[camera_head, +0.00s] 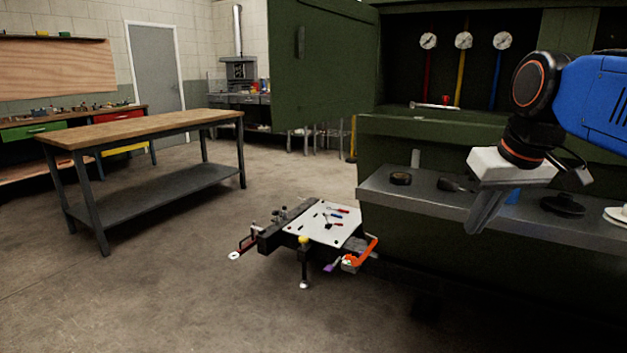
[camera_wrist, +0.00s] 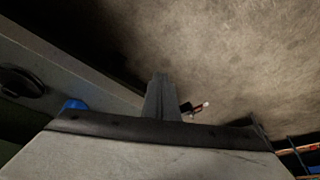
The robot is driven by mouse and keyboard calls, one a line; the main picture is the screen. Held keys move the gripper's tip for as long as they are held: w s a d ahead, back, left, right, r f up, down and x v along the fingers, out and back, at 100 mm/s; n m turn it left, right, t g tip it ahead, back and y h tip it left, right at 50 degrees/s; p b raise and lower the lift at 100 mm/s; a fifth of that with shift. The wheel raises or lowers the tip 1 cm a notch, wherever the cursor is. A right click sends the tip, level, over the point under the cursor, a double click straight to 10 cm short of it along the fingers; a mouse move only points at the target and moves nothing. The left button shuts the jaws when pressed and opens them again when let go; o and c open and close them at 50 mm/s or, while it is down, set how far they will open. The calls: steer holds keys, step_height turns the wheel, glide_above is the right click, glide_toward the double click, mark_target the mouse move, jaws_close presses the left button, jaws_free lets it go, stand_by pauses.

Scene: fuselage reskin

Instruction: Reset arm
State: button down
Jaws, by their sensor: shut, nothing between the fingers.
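My arm comes in from the right in the head view, with a blue link and black wrist joints. My gripper (camera_head: 484,217) hangs from a pale wrist housing, its grey fingers pointing down, in front of the grey metal shelf (camera_head: 430,197) of the green cabinet. The fingers are together and hold nothing. In the wrist view the gripper (camera_wrist: 160,80) shows as one grey bar over the concrete floor, and the shelf (camera_wrist: 75,70) runs along the left. A blue object (camera_head: 513,195) on the shelf is partly hidden behind the gripper.
Dark round parts (camera_head: 401,178) and a black disc (camera_head: 562,205) lie on the shelf. A small white-topped work stand (camera_head: 325,235) with tools stands below to the left. A wooden-topped table (camera_head: 140,130) is at the left. Open concrete floor (camera_head: 180,280) lies between and in front.

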steer(key=s+f+m, duration=0.1)
steer(key=s+f, duration=0.5)
steer(key=f, duration=0.5)
steer(key=s+f, duration=0.6)
steer(key=f, duration=0.5)
steer(key=w+d+r+n+t, duration=0.1)
steer(key=w+r+n, duration=0.2)
steer(key=w+r, duration=1.15)
steer(key=w+r+n+t+h, duration=0.15)
steer(key=w+r, duration=0.75)
steer(key=r, duration=1)
steer(key=w+d+r+n, duration=0.1)
steer(key=w+r+n, duration=0.3)
steer(key=w+r, duration=1)
steer(key=w+d+f, duration=0.3)
steer(key=w+f, duration=0.2)
steer(key=w, duration=0.1)
steer(key=shift+w, duration=0.2)
steer(key=shift+d, duration=0.15)
